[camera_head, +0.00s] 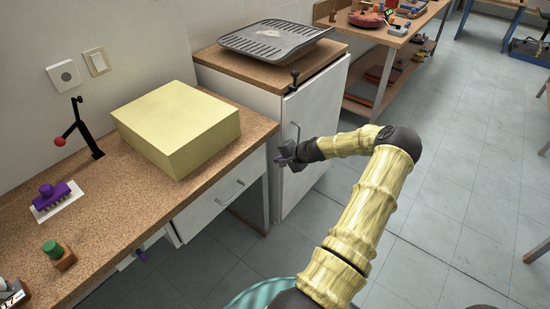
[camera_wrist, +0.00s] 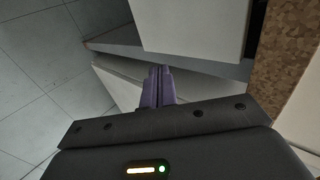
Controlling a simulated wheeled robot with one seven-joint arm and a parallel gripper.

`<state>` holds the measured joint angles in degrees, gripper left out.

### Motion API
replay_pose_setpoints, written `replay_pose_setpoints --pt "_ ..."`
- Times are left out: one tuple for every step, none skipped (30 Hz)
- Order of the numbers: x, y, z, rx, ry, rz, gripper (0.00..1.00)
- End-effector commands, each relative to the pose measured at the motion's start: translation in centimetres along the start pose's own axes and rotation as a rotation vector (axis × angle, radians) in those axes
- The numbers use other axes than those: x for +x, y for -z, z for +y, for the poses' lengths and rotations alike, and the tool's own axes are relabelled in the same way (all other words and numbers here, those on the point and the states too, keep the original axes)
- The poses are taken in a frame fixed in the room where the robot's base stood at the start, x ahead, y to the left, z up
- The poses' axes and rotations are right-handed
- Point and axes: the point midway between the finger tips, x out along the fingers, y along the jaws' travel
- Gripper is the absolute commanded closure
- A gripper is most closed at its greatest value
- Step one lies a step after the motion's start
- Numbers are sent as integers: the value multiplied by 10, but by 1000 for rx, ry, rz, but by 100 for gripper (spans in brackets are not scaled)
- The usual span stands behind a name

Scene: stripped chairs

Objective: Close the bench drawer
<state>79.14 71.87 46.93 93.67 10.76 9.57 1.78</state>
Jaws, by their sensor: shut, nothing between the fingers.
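The bench (camera_head: 95,215) has a cork-coloured top and runs along the left. Its white drawer front (camera_head: 212,208) with a bar handle (camera_head: 231,194) sits under the top's front edge. How far the drawer stands out is hard to tell. My gripper (camera_head: 282,158) is at the bench's far right corner, in front of the grey cabinet, and its fingers are small in the head view. In the wrist view the purple fingers (camera_wrist: 158,88) are together and empty, close to white panels. I cannot tell whether they touch one. The cork edge (camera_wrist: 285,70) shows at right.
A yellow block (camera_head: 178,128), a purple brush (camera_head: 56,197), a green-topped stamp (camera_head: 58,254) and a black stand (camera_head: 85,130) are on the bench. The grey cabinet (camera_head: 312,135) bears a tray (camera_head: 274,40). Tiled floor (camera_head: 450,200) is open at right.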

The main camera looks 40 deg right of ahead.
Motion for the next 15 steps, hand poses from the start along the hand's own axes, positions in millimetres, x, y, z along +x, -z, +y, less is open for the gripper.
replay_pose_setpoints --pt "-7 0 1 -2 1 0 100" --pt "-14 -1 0 -5 1 -1 100" --pt "-22 -1 -1 -6 0 -1 100" --pt "-27 -2 -1 -7 0 -2 100" --pt "-33 -3 -2 -8 0 -3 100" --pt "-40 -3 -2 -8 1 -4 100" --pt "-46 -4 -2 -9 1 -6 100" --pt "-52 -4 -2 -9 0 -6 100" --pt "-60 -3 -2 -7 0 -5 100" --pt "-66 -3 -2 -7 0 -4 100" --pt "-72 -2 -1 -6 0 -2 100" --pt "-79 -2 0 -4 0 -2 100" --pt "-84 -2 0 -4 0 -2 100" --pt "-88 -1 0 -4 0 -3 100" --pt "-93 -1 0 -4 1 -3 100"
